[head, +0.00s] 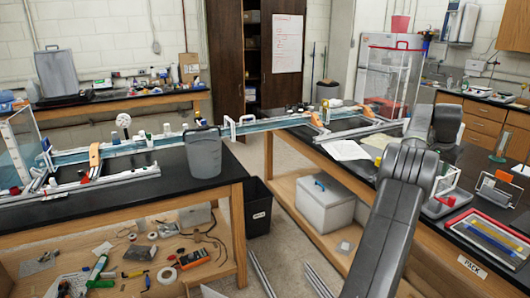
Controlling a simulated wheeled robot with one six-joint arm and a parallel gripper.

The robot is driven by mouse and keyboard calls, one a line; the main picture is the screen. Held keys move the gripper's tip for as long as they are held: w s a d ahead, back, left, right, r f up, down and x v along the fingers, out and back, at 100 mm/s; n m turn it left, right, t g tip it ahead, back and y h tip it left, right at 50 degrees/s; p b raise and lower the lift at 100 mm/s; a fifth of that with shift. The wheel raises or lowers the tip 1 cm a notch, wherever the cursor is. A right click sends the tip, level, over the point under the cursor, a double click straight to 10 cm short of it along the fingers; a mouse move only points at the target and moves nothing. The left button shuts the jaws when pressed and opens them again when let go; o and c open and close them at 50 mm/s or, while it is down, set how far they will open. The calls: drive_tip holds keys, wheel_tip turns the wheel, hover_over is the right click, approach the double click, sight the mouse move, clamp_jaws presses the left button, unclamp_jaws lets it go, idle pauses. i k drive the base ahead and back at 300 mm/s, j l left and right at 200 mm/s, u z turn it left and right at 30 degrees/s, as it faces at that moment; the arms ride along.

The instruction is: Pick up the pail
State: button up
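A grey pail-like container (204,155) stands upright near the right end of the black-topped left bench (110,196), close to its front corner. Its rim looks darker, and I cannot see inside it. My grey arm rises from the bottom right over the right bench, well to the right of this container and apart from it. The fingers of my gripper cannot be made out; the arm's far end shows only dark rounded links.
A long rail frame (175,139) bridges both benches behind the container. A black bin (258,208) and metal bars lie on the floor between benches. A white lidded box (325,203) sits on the right bench's lower shelf. A clear red-edged case (393,80) stands behind my arm.

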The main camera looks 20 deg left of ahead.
sight(203, 149)
drive_tip(key=i+u, duration=0.25)
drive_tip(key=u, duration=0.25)
drive_tip(key=i+u, duration=0.25)
drive_tip(key=u, duration=0.25)
drive_tip(key=i+l+u, duration=0.1)
drive_tip(key=i+u, duration=0.15)
drive_tip(key=u, duration=0.25)
drive_tip(key=i+l+u, duration=0.2)
drive_tip(key=u, duration=0.25)
